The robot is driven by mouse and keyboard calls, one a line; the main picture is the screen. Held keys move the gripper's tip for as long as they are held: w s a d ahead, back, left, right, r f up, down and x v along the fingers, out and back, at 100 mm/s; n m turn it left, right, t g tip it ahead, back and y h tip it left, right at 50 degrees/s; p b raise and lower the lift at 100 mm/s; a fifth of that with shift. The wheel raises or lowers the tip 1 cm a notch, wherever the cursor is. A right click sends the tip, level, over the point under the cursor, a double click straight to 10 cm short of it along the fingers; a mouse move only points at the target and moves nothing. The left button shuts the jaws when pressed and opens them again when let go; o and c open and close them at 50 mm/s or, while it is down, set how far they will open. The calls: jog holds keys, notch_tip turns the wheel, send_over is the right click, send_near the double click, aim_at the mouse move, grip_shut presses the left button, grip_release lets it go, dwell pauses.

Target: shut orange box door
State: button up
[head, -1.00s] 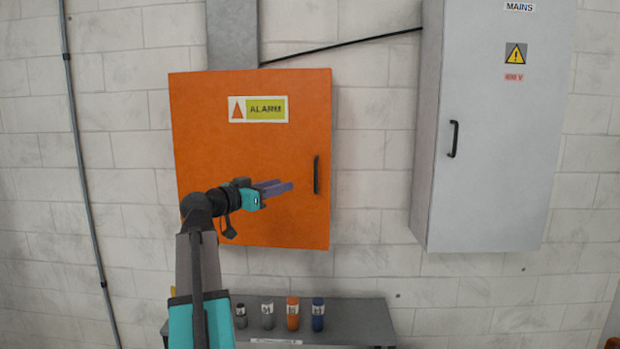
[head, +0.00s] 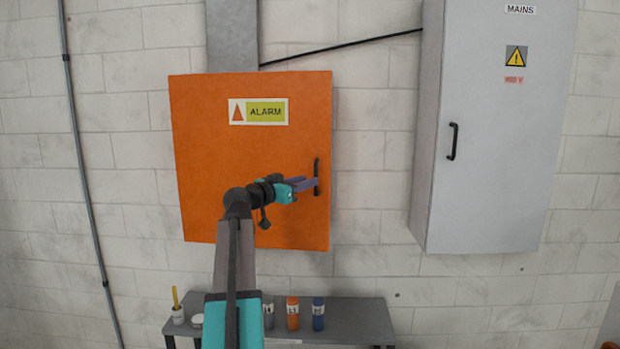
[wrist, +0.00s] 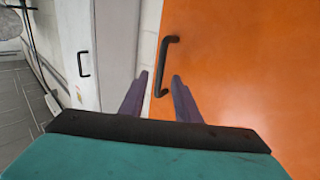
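The orange box door (head: 225,150) with an ALARM label hangs on the wall in the head view. Its face looks almost flush with the box; I cannot tell whether a small gap remains. Its dark upright handle (head: 317,167) is near the right edge. My gripper (head: 317,184) is in front of the door with its fingertips at the handle's lower part. In the wrist view the fingers of my gripper (wrist: 160,78) are apart, and the handle (wrist: 163,65) stands just ahead, between their tips. I cannot tell whether they touch it.
A tall grey MAINS cabinet (head: 490,130) with its own handle (head: 453,141) is on the wall at the right. A grey shelf (head: 360,318) below bears several small containers, among them an orange one (head: 293,313) and a blue one (head: 318,313). Bare wall separates the boxes.

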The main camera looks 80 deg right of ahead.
jog(key=x, duration=0.2)
jog(key=shift+s+d, duration=0.2)
jog(key=shift+d, duration=0.15)
grip_shut()
